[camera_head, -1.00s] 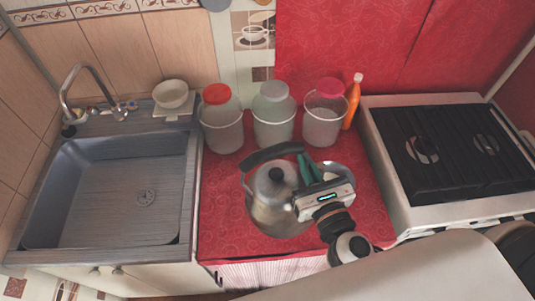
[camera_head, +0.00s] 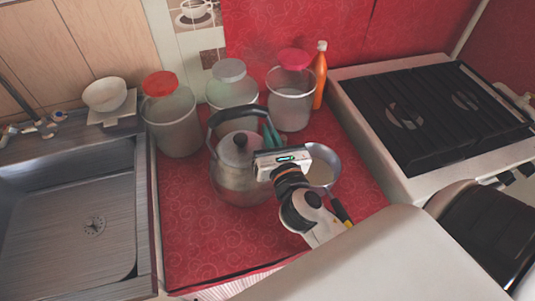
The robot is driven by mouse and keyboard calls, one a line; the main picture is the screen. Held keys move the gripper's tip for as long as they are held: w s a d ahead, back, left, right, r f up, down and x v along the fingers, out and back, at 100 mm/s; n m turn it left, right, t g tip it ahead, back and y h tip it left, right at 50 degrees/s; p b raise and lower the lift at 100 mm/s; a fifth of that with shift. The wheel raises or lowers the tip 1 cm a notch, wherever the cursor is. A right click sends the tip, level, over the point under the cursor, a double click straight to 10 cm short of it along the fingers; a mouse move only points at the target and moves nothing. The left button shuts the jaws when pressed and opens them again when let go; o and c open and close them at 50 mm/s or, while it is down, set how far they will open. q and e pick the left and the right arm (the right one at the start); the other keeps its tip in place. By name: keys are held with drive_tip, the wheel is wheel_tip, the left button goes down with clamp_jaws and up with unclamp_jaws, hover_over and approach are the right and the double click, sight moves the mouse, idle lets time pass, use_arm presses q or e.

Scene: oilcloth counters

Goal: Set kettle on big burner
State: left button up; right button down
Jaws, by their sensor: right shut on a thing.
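The metal kettle (camera_head: 232,182), with a dark lid knob and a dark arched handle, is upright over the red oilcloth counter (camera_head: 200,245), in front of the jars. My right gripper (camera_head: 269,128) is shut on the right side of the kettle handle, its green fingers partly hidden. I cannot tell whether the kettle base touches the cloth. The white stove (camera_head: 365,140) stands to the right with a black grate over two burners. The left burner (camera_head: 405,116) looks larger than the right burner (camera_head: 465,100). My left gripper is not in view.
A frying pan (camera_head: 324,158) lies right of the kettle, partly behind my right arm. A red-lidded jar (camera_head: 172,125), a grey-lidded jar (camera_head: 231,88), a pink-lidded jar (camera_head: 290,103) and an orange bottle (camera_head: 320,80) stand behind. The sink (camera_head: 65,230) is left. The grate is clear.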

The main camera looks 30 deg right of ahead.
drive_tip(key=shift+w+f+b, duration=0.1)
drive_tip(key=shift+f+b, duration=0.2)
drive_tip(key=shift+f, duration=0.65)
drive_tip(key=shift+f+b, duration=0.65)
drive_tip(key=shift+f, duration=0.95)
drive_tip(key=shift+f, duration=0.15)
drive_tip(key=c, duration=1.6)
unclamp_jaws()
drive_tip(key=shift+f, duration=0.1)
drive_tip(key=shift+o, duration=0.2)
